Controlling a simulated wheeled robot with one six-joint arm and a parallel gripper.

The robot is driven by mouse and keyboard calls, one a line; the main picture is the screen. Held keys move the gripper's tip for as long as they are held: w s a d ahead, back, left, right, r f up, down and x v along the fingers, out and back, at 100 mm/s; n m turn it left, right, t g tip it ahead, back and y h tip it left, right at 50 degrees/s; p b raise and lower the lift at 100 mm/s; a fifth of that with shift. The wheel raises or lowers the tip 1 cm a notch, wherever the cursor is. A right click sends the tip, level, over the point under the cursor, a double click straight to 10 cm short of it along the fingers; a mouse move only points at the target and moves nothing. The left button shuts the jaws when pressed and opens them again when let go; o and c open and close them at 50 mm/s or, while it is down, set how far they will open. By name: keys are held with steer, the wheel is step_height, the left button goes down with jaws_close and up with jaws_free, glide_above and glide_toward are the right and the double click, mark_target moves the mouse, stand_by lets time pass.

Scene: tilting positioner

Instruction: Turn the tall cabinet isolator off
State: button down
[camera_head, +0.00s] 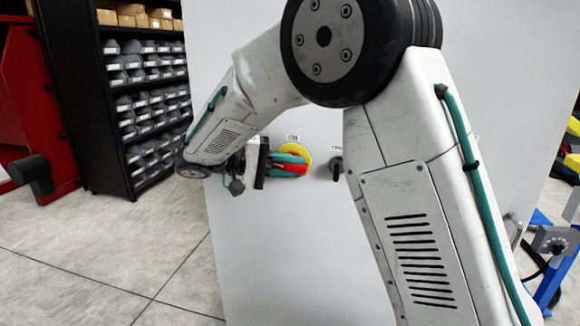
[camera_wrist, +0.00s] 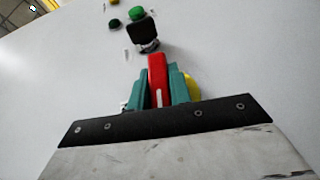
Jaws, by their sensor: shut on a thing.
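The tall cabinet (camera_head: 275,260) has a pale grey front. On it is the isolator, a yellow round plate (camera_head: 303,150) with a red handle (camera_head: 292,170). In the head view the handle lies nearly level, partly hidden by my gripper. My gripper (camera_head: 289,164) reaches it from the left with teal fingers. In the wrist view the red handle (camera_wrist: 157,70) stands between the two teal fingers of my gripper (camera_wrist: 159,85), which is shut on it. A strip of the yellow plate (camera_wrist: 193,88) shows beside the right finger.
A small black knob (camera_head: 336,168) sits right of the isolator. In the wrist view a black block with a green top (camera_wrist: 140,28) stands beyond the handle. A bin shelf (camera_head: 150,100) and a red machine (camera_head: 30,110) are at left. Blue framework (camera_head: 548,260) is at right.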

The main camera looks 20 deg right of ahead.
steer(key=shift+h, duration=0.4)
steer(key=c, duration=1.3)
jaws_free()
